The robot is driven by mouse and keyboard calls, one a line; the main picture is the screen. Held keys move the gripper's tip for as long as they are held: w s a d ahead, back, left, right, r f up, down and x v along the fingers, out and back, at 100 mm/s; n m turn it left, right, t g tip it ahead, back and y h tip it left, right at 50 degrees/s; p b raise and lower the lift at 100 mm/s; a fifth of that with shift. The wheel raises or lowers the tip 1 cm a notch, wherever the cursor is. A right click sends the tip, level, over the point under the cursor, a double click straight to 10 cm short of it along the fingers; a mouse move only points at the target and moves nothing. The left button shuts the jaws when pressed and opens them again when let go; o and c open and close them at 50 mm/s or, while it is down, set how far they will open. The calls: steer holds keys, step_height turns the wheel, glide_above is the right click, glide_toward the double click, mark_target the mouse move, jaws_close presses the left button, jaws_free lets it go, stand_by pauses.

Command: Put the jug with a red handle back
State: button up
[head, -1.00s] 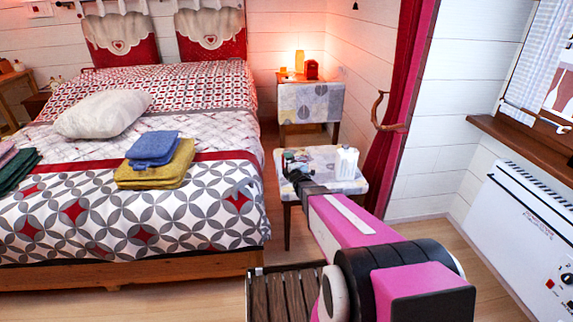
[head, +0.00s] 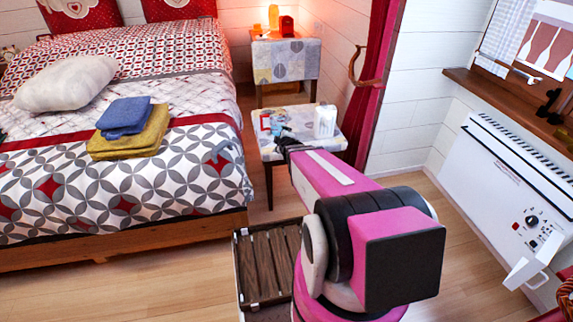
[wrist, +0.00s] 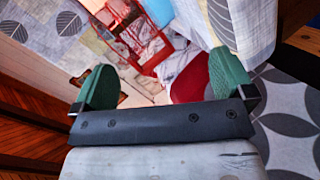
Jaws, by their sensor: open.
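I cannot make out with certainty a jug with a red handle. A small red item (head: 265,122) is on that table's left part, close to my fingertips. In the wrist view, a red frame-like shape (wrist: 150,42) lies beyond the fingers, with a bluish patch beside it; I cannot tell what it is. My gripper (wrist: 162,80) is open, its green fingers wide apart with nothing held between them.
The bed (head: 120,195) with folded towels (head: 130,128) is on the left. A white heater (head: 520,200) is at the right wall.

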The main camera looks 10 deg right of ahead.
steer(key=s+a+r+m+g, duration=0.1)
steer(key=s+m+g, duration=0.5)
steer(key=s, duration=0.5)
steer(key=s+a+r+m+g, duration=0.1)
steer(key=s+r+m+g, duration=0.1)
steer(key=s+m+g, duration=0.5)
steer(key=s, duration=0.4)
steer(key=shift+s+a+r, duration=0.3)
steer(key=shift+s+a, duration=0.05)
steer(key=shift+s, duration=0.05)
